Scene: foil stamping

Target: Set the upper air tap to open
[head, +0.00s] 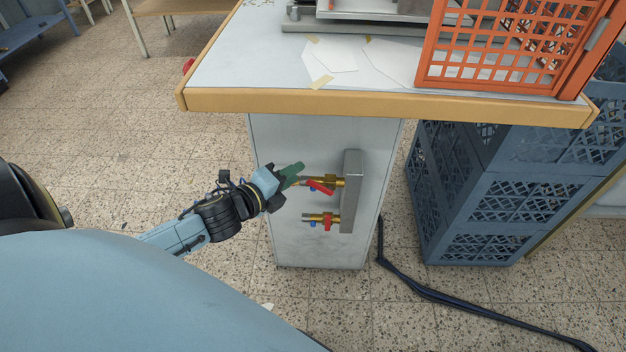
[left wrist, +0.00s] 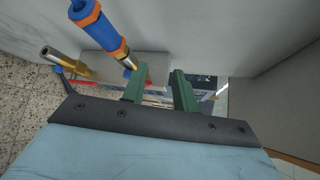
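The upper air tap (head: 331,181) is a brass valve on a grey block on the side of the white bench pedestal. Its red lever (head: 321,187) slants down to the right, oblique to the brass pipe. My left gripper (head: 297,172) is at this tap, its green fingers beside the lever's left end. In the left wrist view the two fingers (left wrist: 159,72) are apart, and some red shows between them. I cannot tell whether they touch the lever. The lower tap (head: 318,218) has a red lever pointing down, across its pipe. My right gripper is not in view.
The bench top (head: 240,75) with its wooden edge overhangs the taps. An orange crate (head: 500,42) stands on it. Blue crates (head: 470,190) are stacked to the right. A black hose (head: 430,292) lies on the floor. A blue-and-orange fitting (left wrist: 105,32) is close to the fingers.

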